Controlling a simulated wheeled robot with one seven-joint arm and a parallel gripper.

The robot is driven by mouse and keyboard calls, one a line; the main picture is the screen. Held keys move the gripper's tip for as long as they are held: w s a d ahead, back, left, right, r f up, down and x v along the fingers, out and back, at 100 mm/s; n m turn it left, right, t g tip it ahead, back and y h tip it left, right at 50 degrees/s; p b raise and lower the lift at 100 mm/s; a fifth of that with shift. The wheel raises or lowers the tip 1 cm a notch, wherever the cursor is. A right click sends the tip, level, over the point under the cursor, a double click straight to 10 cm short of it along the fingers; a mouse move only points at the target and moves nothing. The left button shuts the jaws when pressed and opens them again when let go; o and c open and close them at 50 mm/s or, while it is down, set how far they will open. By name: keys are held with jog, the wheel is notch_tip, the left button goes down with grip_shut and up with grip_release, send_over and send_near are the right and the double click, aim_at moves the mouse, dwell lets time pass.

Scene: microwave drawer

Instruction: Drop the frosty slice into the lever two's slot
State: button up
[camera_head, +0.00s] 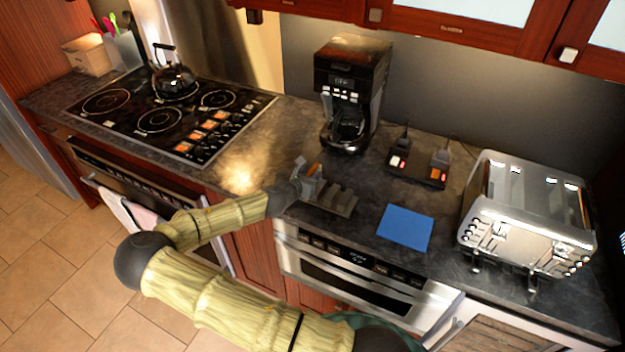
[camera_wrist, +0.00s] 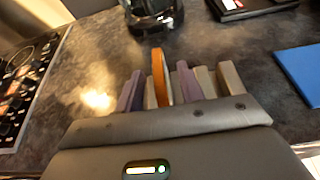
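A thin orange-brown bread slice stands upright in a dark rack (camera_head: 335,201) on the counter. The slice (camera_wrist: 161,78) shows edge-on in the wrist view; no frost can be made out. My gripper (camera_head: 308,172) is at the rack's left end. In the wrist view its fingers (camera_wrist: 160,90) stand on either side of the slice, with a gap on each side, so it looks open around the slice. The silver toaster (camera_head: 512,245) stands at the right, with slots on top and levers and knobs on its front. I cannot tell which lever is two.
A blue mat (camera_head: 405,227) lies between rack and toaster. Behind are a coffee maker (camera_head: 350,95) and a dark device with two upright pieces (camera_head: 418,172). A stovetop with a kettle (camera_head: 173,80) is at left. Red cabinets (camera_head: 460,27) hang above the counter.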

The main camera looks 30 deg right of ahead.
aim_at(312, 171)
jog(key=p+x, duration=0.1)
jog(key=x, duration=0.2)
jog(key=shift+w+d, duration=0.25)
jog(key=shift+w, duration=0.1)
grip_shut()
